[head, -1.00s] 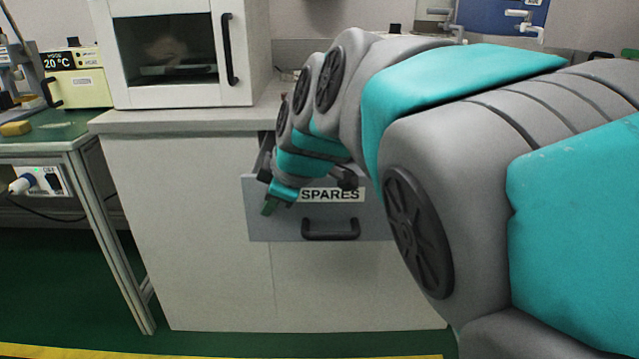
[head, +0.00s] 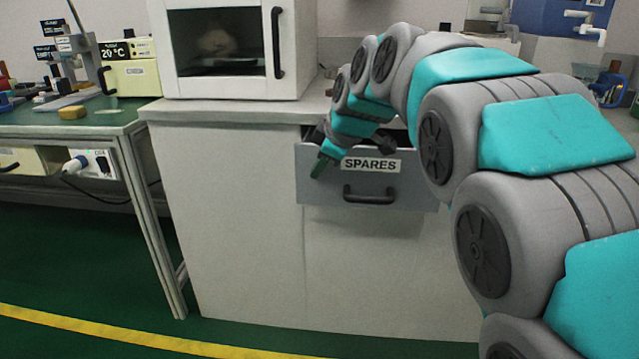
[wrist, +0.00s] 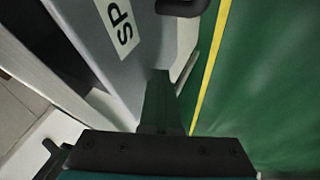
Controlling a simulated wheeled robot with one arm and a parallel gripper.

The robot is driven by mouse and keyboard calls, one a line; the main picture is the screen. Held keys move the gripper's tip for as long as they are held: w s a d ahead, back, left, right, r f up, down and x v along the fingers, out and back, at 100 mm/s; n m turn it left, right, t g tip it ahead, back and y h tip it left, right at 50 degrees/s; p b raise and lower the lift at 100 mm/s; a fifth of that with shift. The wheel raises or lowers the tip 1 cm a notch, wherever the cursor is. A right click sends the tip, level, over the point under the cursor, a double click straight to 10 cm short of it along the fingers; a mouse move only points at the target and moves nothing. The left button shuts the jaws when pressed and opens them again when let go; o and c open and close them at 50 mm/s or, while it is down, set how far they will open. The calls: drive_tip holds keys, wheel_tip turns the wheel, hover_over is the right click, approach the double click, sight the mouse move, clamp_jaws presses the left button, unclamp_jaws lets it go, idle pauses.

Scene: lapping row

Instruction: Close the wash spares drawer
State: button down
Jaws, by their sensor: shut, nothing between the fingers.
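The spares drawer has a grey front (head: 318,190) with a white "SPARES" label (head: 371,165) and a black bar handle (head: 369,195). It stands out a little from the white cabinet (head: 240,230), with a dark gap above its front. My gripper (head: 319,167) is shut and empty, pointing down at the left part of the drawer front, left of the label. In the wrist view, my shut fingers (wrist: 160,95) overlap the drawer front (wrist: 145,60), below part of the label (wrist: 118,25) and the handle (wrist: 182,6). Whether they touch it is unclear.
A white oven-like box (head: 235,90) with a dark window stands on the countertop (head: 200,112). A green-topped bench (head: 60,122) with instruments is at the left. The green floor (head: 90,260) before the cabinet is clear, crossed by a yellow line (head: 130,338).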

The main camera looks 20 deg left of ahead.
drive_tip(key=w, duration=0.3)
drive_tip(key=w+a, duration=0.1)
drive_tip(key=w, duration=0.2)
drive_tip(key=w+a, duration=0.1)
drive_tip(key=w, duration=0.2)
drive_tip(key=shift+a+p, duration=0.1)
drive_tip(key=shift+p, duration=0.3)
drive_tip(key=shift+w+a, duration=0.1)
drive_tip(key=shift+w, duration=0.65)
drive_tip(key=shift+w+r, duration=0.1)
drive_tip(key=shift+r, duration=0.1)
